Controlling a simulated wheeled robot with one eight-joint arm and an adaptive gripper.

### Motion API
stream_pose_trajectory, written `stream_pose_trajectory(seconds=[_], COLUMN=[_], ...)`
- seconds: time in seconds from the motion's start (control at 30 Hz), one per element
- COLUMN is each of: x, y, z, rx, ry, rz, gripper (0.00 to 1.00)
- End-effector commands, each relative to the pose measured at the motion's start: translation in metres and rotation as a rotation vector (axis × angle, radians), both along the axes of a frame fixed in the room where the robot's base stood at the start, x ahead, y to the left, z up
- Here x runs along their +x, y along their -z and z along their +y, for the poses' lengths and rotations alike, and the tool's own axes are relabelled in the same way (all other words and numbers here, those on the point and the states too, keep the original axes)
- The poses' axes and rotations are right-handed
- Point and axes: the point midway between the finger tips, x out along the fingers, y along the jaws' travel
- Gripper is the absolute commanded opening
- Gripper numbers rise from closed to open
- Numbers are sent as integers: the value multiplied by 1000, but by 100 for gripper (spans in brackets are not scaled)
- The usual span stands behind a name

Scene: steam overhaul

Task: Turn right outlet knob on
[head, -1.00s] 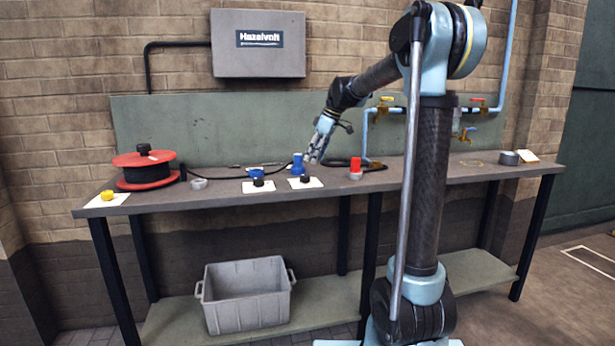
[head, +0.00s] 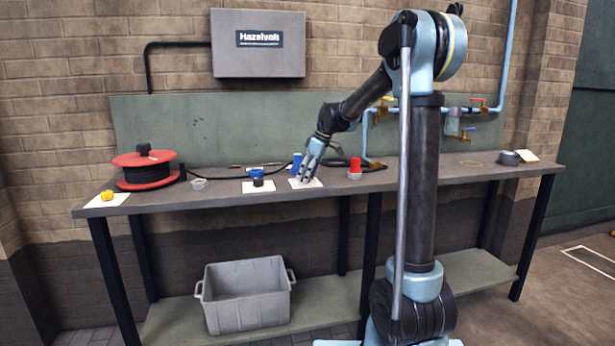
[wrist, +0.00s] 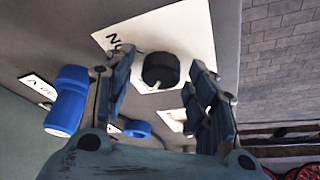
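A black round knob (wrist: 160,70) with a light pointer mark sits on a white plate (wrist: 200,30) with partly visible lettering. In the head view the plate (head: 312,184) lies on the bench, and my gripper hides the knob. My gripper (head: 304,177) is low over this plate. In the wrist view my gripper (wrist: 163,65) is open, with one finger on each side of the knob; I cannot tell whether either touches it. A second dark knob (head: 258,182) with a blue fitting (head: 256,172) is on the plate to the left.
A blue cylinder (head: 297,160) stands close behind my gripper, and it shows beside the left finger (wrist: 67,100). A red fitting (head: 355,165) stands to the right. A cable reel (head: 143,170) and yellow knob (head: 107,195) are at the left. Pipes with valves (head: 465,110) run behind.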

Motion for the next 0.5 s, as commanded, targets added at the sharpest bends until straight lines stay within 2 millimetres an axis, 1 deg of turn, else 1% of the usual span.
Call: stream_pose_trajectory(seconds=[0.03,0.13,0.5], x=[0,0,0], y=[0,0,0], z=[0,0,0], rx=[0,0,-1], ry=[0,0,32], rz=[0,0,-2], gripper=[34,11,10])
